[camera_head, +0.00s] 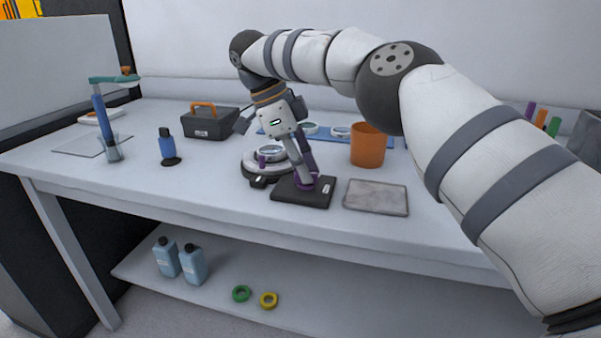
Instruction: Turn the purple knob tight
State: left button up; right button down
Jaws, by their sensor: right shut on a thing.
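A purple knob (314,184) sits on a black block (300,196) near the front edge of the table. My right gripper (306,181) reaches down from above and is shut on this knob, hiding much of it. Behind the block stands a round grey instrument (252,163) with a shiny disc on top. My left gripper is not in view.
A grey plate (376,197) lies right of the block, with an orange cup (368,146) behind it.

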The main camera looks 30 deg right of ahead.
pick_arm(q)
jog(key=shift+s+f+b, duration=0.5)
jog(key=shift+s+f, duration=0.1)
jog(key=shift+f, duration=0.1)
pick_arm(e)
jog(key=shift+f+m+g, duration=0.1)
jog(key=shift+m+g, duration=0.2)
jog(key=shift+m, duration=0.6)
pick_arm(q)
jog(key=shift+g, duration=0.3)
pick_arm(e)
jog(key=shift+y, duration=0.3)
jog(key=c, duration=1.6)
grip_release()
